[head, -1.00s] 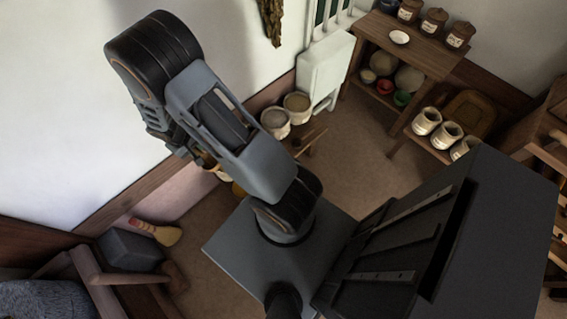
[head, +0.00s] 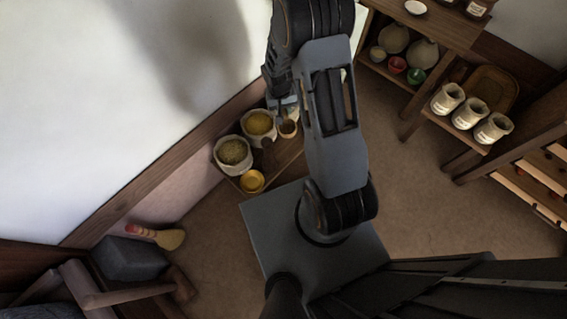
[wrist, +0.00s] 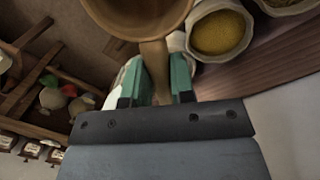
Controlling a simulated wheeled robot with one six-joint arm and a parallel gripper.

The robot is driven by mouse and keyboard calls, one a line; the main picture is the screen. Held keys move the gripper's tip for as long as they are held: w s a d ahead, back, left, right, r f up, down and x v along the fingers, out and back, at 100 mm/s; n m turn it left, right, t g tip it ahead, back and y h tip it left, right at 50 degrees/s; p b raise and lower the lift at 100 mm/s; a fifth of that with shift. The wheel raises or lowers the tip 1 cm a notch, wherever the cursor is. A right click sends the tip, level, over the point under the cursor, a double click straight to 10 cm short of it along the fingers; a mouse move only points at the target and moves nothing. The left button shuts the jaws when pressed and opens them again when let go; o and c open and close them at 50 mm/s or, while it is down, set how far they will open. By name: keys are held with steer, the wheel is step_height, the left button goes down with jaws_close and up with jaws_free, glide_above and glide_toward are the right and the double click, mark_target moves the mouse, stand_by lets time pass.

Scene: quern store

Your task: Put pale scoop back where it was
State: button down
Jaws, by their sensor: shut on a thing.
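The pale scoop (wrist: 140,18) fills the top of the wrist view, a wooden bowl with its handle (wrist: 155,65) between the green fingertips. My gripper (wrist: 156,82) is shut on that handle. In the head view my gripper (head: 285,108) is partly hidden by my arm, and the scoop's bowl (head: 289,129) shows just below it. The scoop is beside the sack of yellow grain (head: 259,123), to its right. Whether the scoop touches anything beneath it I cannot tell.
A second sack (head: 233,152) and a yellow bowl (head: 252,181) stand on a low wooden bench (head: 290,160) along the wall. A dark wooden object (head: 268,156) lies between them. Open floor (head: 410,200) lies to the right.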

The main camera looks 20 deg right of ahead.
mark_target(291, 148)
steer(key=d+f+m+b, duration=0.1)
steer(key=f+m+b, duration=0.2)
steer(key=f+b, duration=0.3)
steer(key=d+f+m+y+b, duration=0.1)
steer(key=f+b, duration=0.5)
steer(key=f, duration=0.8)
steer(key=w+d+f+m+b, duration=0.1)
steer(key=f+m+b, duration=0.4)
steer(key=f, duration=0.5)
steer(key=shift+w+d+f+m+y+b, duration=0.15)
steer(key=shift+d+m+y+b, duration=0.2)
steer(key=shift+d+m, duration=0.35)
steer(key=shift+d, duration=0.1)
steer(key=shift+f, duration=0.2)
steer(key=c, duration=1)
jaws_free()
